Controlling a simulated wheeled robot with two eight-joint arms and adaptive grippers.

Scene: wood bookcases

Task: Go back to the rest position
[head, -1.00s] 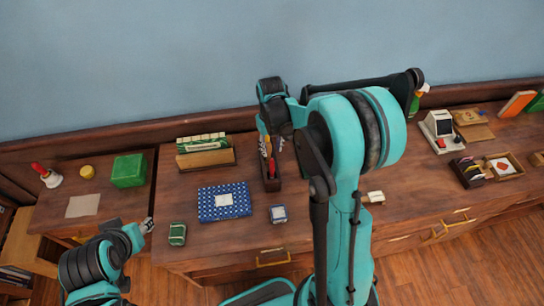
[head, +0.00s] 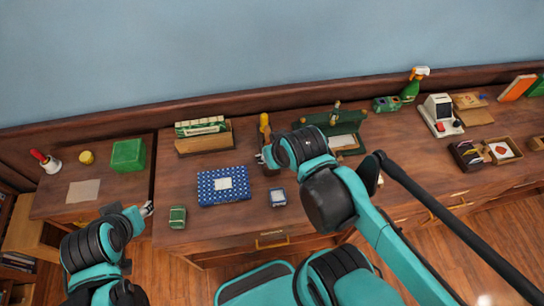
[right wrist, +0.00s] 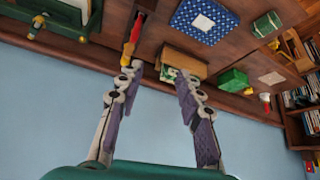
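My right gripper (right wrist: 160,88) is open in the right wrist view, with its two fingers apart and nothing between them. In the head view the right gripper (head: 263,158) is partly hidden by its own wrist and sits at the dark tool holder (head: 272,172). A yellow-handled tool (head: 264,122) stands up there. A red-handled tool (right wrist: 132,32) shows near one fingertip in the right wrist view; I cannot tell whether they touch. My left gripper (head: 146,209) is over the desk's front edge at the left; its fingers are too small to read.
A wooden card holder (head: 205,140) stands behind. A green case (head: 345,141), spray bottle (head: 412,84) and card reader (head: 440,115) are right. Wall behind.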

